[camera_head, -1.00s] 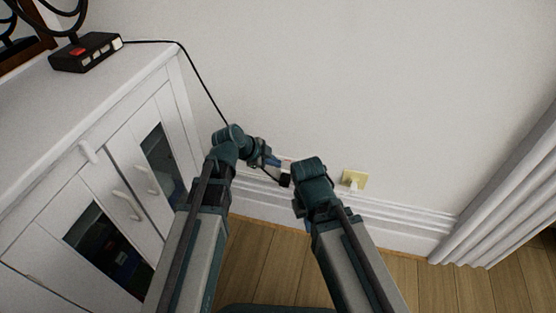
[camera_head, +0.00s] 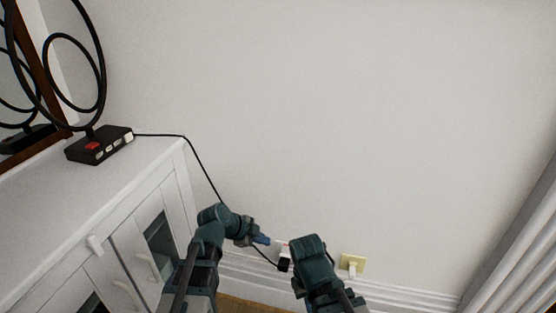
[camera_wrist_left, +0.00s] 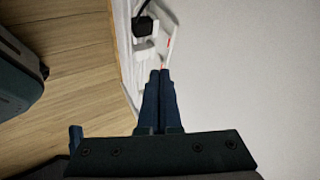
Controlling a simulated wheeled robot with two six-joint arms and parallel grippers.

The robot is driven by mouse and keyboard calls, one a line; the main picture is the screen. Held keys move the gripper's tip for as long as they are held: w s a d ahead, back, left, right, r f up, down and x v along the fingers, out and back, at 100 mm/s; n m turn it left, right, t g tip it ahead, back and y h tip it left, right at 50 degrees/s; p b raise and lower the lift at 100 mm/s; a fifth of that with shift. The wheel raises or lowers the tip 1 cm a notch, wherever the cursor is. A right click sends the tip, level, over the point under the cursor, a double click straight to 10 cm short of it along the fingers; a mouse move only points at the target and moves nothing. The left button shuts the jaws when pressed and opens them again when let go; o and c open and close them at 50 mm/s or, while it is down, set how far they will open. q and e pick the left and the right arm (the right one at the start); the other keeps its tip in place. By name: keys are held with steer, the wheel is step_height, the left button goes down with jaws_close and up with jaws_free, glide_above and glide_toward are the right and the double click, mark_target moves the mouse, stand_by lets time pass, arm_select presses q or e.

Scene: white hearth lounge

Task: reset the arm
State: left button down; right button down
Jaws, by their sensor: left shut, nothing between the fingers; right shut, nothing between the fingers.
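My left gripper (camera_head: 264,240) is near the wall in the head view, its blue fingers closed together and empty. In the left wrist view its fingertips (camera_wrist_left: 160,74) point toward a white power strip (camera_wrist_left: 172,22) with red marks; I cannot tell whether they touch it. The strip also shows in the head view (camera_head: 285,248), between my two arms, partly hidden. A black plug (camera_wrist_left: 146,26) sits at the strip. My right arm comes in from the lower right; its wrist hides its gripper's fingers.
A white cabinet (camera_head: 120,185) stands at the left, bearing a black ring lamp (camera_head: 98,146). Its black cable (camera_head: 203,169) runs down to the black plug (camera_head: 284,265). A yellowish wall outlet (camera_head: 352,262) is right of my right arm. A white curtain (camera_head: 520,255) hangs at the far right.

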arm_select(q)
steer(key=s+d+f+n+g+y, duration=0.1)
steer(key=s+f+n+g+y, duration=0.2)
steer(key=s+n, duration=0.5)
steer(key=s+d+f+n+g+y, duration=0.15)
steer(key=s+n+y, duration=0.35)
steer(key=s, duration=0.5)
step_height(320, 180, up, 37)
steer(key=n+p, duration=0.2)
steer(key=p, duration=3.5)
steer(key=shift+a+r+g+h, duration=0.2)
steer(key=shift+a+g+h, duration=0.1)
steer(key=shift+g+h, duration=0.1)
